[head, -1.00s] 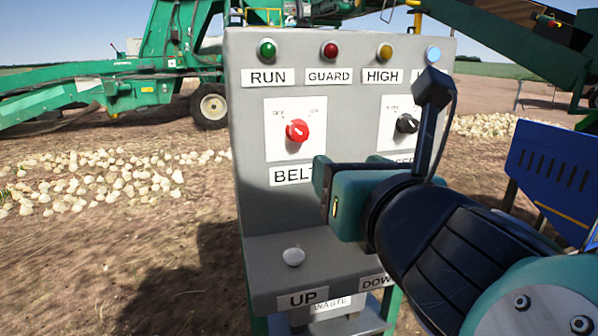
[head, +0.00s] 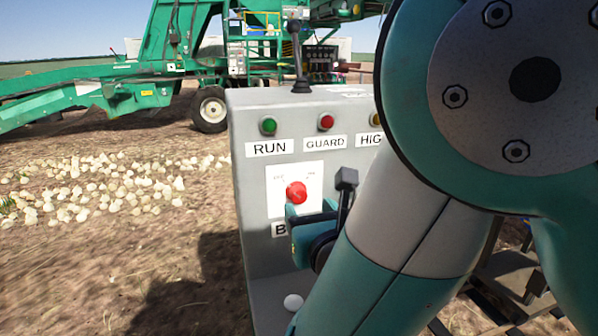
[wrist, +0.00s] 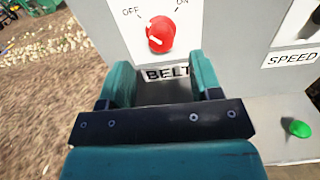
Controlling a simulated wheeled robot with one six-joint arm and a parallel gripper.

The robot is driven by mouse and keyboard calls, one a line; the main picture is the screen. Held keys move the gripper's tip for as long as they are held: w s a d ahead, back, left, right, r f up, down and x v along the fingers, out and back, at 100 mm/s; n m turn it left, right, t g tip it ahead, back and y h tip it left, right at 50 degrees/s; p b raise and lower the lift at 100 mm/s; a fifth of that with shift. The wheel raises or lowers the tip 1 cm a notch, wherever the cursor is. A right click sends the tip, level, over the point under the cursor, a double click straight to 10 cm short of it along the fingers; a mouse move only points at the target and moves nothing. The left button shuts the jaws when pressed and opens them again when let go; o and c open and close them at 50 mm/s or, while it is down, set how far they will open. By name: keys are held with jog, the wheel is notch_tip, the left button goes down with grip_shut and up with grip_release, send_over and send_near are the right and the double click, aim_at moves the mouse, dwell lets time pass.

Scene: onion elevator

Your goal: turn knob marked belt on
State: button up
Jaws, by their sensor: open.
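The red belt knob (head: 296,192) sits on a white plate on the front of the grey control box (head: 252,205). In the wrist view the red knob (wrist: 160,34) lies under the words OFF at left and ON at right, with its white mark on the left side. The BELT label (wrist: 167,73) is below it, partly hidden in the head view. My gripper (wrist: 162,72) is open and empty. Its two fingers are spread just in front of the panel, below the knob, with the knob roughly in line between them. In the head view my gripper (head: 303,216) overlaps the plate's lower right corner.
A green lamp (head: 268,126) and a red lamp (head: 326,122) are above the plate. A black lever (head: 299,60) stands on the box top. The SPEED label (wrist: 292,59) and a green button (wrist: 299,128) are to the right. My arm hides the box's right side.

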aim_at(300, 196)
jog(key=p+x, duration=0.1)
jog(key=x, duration=0.5)
jog(key=shift+w+p, duration=0.2)
jog(key=shift+p, duration=0.2)
jog(key=shift+c, duration=0.4)
